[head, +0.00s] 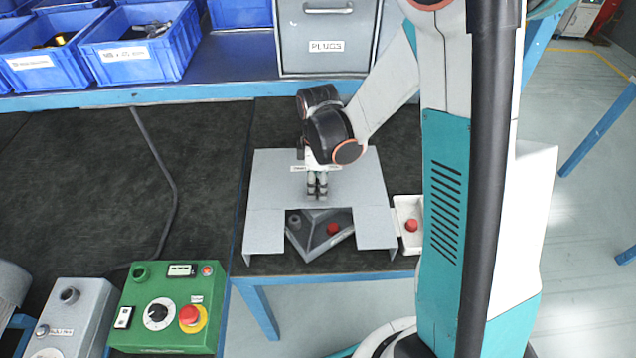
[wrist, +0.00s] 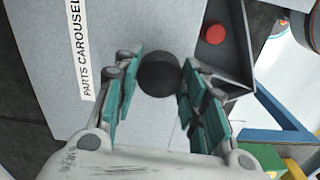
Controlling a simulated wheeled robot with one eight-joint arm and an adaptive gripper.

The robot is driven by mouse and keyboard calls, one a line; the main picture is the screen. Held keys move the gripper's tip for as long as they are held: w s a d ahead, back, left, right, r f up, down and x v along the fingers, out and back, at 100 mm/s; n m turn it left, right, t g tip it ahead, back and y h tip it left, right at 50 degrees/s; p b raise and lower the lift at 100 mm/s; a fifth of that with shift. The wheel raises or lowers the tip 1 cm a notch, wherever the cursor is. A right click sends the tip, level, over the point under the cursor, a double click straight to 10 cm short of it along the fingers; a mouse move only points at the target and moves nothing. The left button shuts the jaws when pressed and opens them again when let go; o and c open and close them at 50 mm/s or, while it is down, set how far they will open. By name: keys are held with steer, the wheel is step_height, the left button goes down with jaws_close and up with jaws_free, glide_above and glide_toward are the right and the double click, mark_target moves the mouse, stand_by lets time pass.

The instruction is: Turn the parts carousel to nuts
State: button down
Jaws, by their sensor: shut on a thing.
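The parts carousel has a light grey cover (head: 270,180) on the bench, with a front cut-out showing part of a dark grey wedge-shaped tray (head: 318,252). A red round piece (head: 333,229) shows in it, with a grey cylindrical piece (head: 294,221) at its left. My gripper (head: 317,193) points down over the cover, in front of the label. In the wrist view the fingers are shut on a black round knob (wrist: 158,75). The label "PARTS CAROUSEL" (wrist: 83,48) lies left of it, and the dark tray (wrist: 236,55) lies right. Most of the tray is hidden; I see no nuts marking.
A small white tray (head: 402,205) with a red round piece (head: 411,225) stands right of the cover. A green control box (head: 172,310) and a grey box (head: 85,305) stand at lower left. Blue bins (head: 140,55) and a "PLUGS" drawer (head: 325,25) are behind. A cable crosses the dark mat.

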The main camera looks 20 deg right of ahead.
steer(key=shift+n+b, duration=0.45)
steer(key=shift+n, duration=2.45)
steer(key=shift+n+b, duration=0.3)
steer(key=shift+n, duration=2.6)
steer(key=c, duration=1)
jaws_free()
